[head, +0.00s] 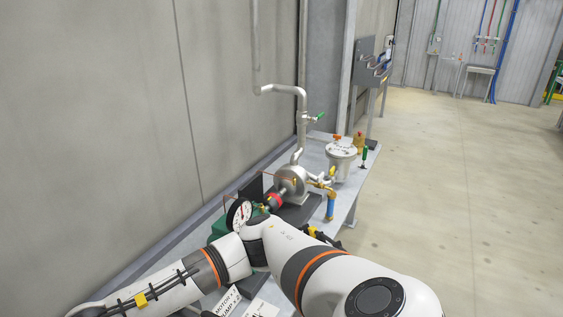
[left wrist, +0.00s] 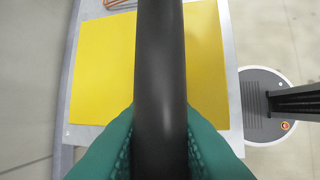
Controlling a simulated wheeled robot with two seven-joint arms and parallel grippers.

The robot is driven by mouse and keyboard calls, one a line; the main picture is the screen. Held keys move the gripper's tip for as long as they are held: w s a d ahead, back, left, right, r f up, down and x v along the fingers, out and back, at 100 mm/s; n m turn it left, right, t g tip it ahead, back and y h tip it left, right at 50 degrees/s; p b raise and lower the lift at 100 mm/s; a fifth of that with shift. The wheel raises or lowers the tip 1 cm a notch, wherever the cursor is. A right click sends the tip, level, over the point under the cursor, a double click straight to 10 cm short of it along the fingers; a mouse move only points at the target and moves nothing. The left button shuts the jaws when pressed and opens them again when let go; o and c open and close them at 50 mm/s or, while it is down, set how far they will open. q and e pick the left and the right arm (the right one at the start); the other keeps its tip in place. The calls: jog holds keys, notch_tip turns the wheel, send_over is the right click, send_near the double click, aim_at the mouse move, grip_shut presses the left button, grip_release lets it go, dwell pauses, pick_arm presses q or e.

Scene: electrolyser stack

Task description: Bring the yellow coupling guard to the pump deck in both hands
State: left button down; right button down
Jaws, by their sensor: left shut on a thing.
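In the left wrist view my left gripper (left wrist: 160,125), with teal ridged fingers, is shut on a thick black bar. The yellow coupling guard (left wrist: 103,72) shows as a broad flat yellow face behind the bar, on both sides of it. How the bar joins the guard is hidden. The guard is not seen in the head view, and neither gripper can be made out there. In the head view the pump deck (head: 350,184) is a grey bench along the wall. It carries a silver pump (head: 291,180), a red coupling (head: 274,201) and a green motor, partly behind my arm.
A white-topped vessel (head: 342,152), a blue cylinder (head: 331,206) and a vertical pipe with a green-handled valve (head: 319,117) crowd the bench. The wall is close on the left. Open floor (head: 450,200) lies to the right.

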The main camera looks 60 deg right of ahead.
pick_arm(q)
jog(key=shift+f, duration=0.3)
pick_arm(e)
jog(key=shift+f, duration=0.3)
pick_arm(q)
jog(key=c, duration=1.7)
grip_release()
jog(key=shift+f, duration=0.15)
jog(key=shift+c, duration=0.2)
pick_arm(e)
jog(key=shift+f, duration=0.15)
pick_arm(q)
jog(key=o, duration=0.5)
jog(key=shift+o, duration=0.2)
jog(key=shift+s, duration=0.1)
pick_arm(e)
jog(key=c, duration=1.2)
grip_release()
jog(key=shift+s, duration=0.1)
pick_arm(q)
jog(key=v, duration=0.9)
